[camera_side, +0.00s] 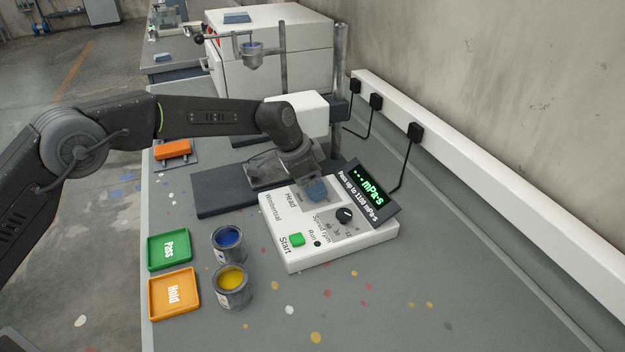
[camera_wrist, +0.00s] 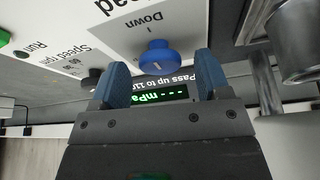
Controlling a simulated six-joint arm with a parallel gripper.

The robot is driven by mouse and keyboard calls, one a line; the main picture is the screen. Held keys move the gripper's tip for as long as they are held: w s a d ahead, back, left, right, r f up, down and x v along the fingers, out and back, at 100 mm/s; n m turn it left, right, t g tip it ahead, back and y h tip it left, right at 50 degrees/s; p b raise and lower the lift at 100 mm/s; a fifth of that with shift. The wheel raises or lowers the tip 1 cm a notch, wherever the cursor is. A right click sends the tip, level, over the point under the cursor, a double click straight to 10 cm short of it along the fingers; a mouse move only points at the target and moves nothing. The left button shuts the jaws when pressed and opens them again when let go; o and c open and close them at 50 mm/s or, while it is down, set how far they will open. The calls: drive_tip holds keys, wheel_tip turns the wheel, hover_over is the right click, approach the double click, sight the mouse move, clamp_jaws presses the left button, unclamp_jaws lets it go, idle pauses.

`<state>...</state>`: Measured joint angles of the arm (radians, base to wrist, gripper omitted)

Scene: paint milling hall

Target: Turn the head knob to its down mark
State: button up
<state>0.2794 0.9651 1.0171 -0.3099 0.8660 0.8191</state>
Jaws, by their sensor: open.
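The head knob (camera_wrist: 158,57) is a round blue knob on the white panel of the instrument (camera_side: 345,243). The printed word Down (camera_wrist: 144,24) stands beside it in the wrist view. Which way the knob points cannot be told. My gripper (camera_wrist: 160,80) is open, with one blue fingertip pad to each side of the knob in that view; no contact shows. In the side view my gripper (camera_side: 316,191) is low over the Head part of the panel and hides the knob.
The panel also has a black speed knob (camera_side: 344,215), a green Start button (camera_side: 297,239) and a lit display (camera_side: 368,186). Blue (camera_side: 228,240) and yellow (camera_side: 232,281) paint cans stand left, by the Pass tray (camera_side: 169,265) and Hold tray (camera_side: 174,308).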

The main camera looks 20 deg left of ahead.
drive_tip(key=v, duration=1.3)
drive_tip(key=shift+r, duration=0.25)
drive_tip(key=shift+s+a, duration=0.1)
drive_tip(key=s+a+r+n+t+y, duration=0.1)
drive_tip(key=s+a+r+n, duration=0.2)
drive_tip(key=s+a+r, duration=0.45)
drive_tip(key=s+a+r+n+t+y, duration=0.1)
drive_tip(key=s+a+r+n, duration=0.2)
drive_tip(key=s, duration=0.8)
drive_tip(key=s+a+f+n, duration=0.2)
drive_tip(key=s+a+f, duration=0.1)
drive_tip(key=s, duration=0.5)
drive_tip(key=s+a+f+n+t+y, duration=0.1)
drive_tip(key=s+a+f+n, duration=0.1)
drive_tip(key=s, duration=0.7)
wheel_tip(320, 180, down, 2)
drive_tip(key=shift+s+a+n+y, duration=0.2)
drive_tip(key=shift+a+n+y, duration=0.1)
drive_tip(key=shift+a, duration=0.45)
